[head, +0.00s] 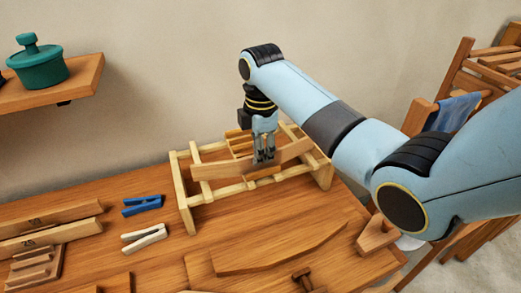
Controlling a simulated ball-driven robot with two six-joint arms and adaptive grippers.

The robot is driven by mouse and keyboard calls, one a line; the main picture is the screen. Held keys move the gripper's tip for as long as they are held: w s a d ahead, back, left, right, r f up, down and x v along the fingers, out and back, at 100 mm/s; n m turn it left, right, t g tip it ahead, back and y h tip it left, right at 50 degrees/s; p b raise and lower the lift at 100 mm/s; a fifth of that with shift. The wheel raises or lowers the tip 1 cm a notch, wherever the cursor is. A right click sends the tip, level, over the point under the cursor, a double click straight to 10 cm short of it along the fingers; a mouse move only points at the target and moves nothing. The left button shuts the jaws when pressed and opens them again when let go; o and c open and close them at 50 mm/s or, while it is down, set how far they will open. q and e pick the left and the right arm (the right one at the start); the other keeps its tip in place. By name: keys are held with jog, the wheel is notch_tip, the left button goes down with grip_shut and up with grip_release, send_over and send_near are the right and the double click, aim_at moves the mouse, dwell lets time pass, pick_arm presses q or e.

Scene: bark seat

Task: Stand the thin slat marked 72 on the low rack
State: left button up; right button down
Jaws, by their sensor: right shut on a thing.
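The low rack (183,207) is a pale wooden frame with rails, standing at the back of the wooden table. My right gripper (264,158) comes down over the rack and is shut on a thin wooden slat (220,170). The slat is held on edge near its middle and runs lengthwise along the rack. It is in front of or over the rails; I cannot tell whether it touches them. No number is readable on it, so I cannot confirm that it is the one marked 72. My left gripper is out of view.
Two marked wooden pieces (48,217) lie at the left. A blue clip (142,205) and a white clip (144,238) lie left of the rack. A curved board (275,254) lies in front. A wooden shelf (60,88) holds a green pot (38,68).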

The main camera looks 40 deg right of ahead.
jog(key=shift+f, duration=0.3)
dwell(0.5)
jog(key=c, duration=1.3)
grip_release()
notch_tip(320, 180, up, 11)
dwell(0.4)
